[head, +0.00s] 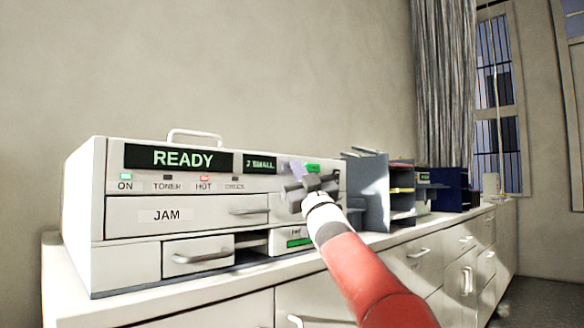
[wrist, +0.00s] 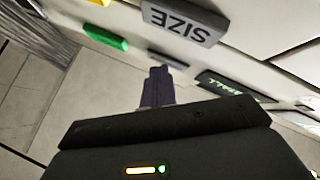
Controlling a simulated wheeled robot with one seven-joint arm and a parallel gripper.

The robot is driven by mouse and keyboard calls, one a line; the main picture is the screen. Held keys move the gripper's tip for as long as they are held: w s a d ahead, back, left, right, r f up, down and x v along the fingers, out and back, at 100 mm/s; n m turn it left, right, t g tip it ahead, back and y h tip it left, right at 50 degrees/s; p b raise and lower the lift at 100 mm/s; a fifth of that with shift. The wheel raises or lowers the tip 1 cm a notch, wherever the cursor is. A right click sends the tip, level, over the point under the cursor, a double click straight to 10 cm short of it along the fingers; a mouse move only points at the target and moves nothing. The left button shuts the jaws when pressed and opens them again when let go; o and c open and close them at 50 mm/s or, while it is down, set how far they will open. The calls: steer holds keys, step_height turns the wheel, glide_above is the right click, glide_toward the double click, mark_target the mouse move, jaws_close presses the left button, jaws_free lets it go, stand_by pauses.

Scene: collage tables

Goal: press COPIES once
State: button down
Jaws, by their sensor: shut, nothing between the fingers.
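The white copier (head: 85,205) stands on the cabinet top, with a READY display (head: 178,158) and a smaller display (head: 260,163) that appears to read "2 SMALL". My gripper (head: 297,170) is shut and empty at the right end of its panel, and hides part of the buttons. In the wrist view, the closed fingertips (wrist: 158,78) point at a thin grey key (wrist: 168,60); I cannot tell whether they touch it. A grey SIZE key (wrist: 182,20), upside down here, and a green button (wrist: 105,37) are close by. I can read no COPIES label.
The copier has a JAM door (head: 166,216), a drawer (head: 198,254) below it and a top handle (head: 194,134). Dark grey upright trays (head: 367,190) stand just right of the copier. A dark blue box (head: 450,188) is farther along the cabinet top.

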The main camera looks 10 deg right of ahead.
steer(key=shift+s, duration=0.1)
steer(key=shift+s+d+b, duration=0.4)
steer(key=shift+s+d, duration=0.1)
steer(key=shift+s, duration=0.1)
steer(key=shift+s+f, duration=0.1)
steer(key=shift+s+d+b, duration=0.5)
steer(key=shift+s+d, duration=0.25)
steer(key=shift+s, duration=0.25)
steer(key=shift+s+d+b, duration=0.45)
steer(key=shift+s+d, duration=0.25)
steer(key=shift+s, duration=0.25)
steer(key=s+d+f+m+g+h, duration=0.1)
steer(key=s+f+m+g+h, duration=0.4)
steer(key=f, duration=0.7)
steer(key=s+d+f+m+g+h, duration=0.1)
steer(key=s+f+m+g+h, duration=0.45)
steer(key=f, duration=0.75)
steer(key=s+a+f+n+g+y, duration=0.2)
steer(key=s+f+g, duration=0.7)
steer(key=s+f, duration=1.6)
step_height(320, 180, down, 2)
steer(key=shift+s+a+f+n, duration=0.1)
steer(key=shift+s+a+n, duration=0.15)
steer(key=shift+a+n, duration=0.3)
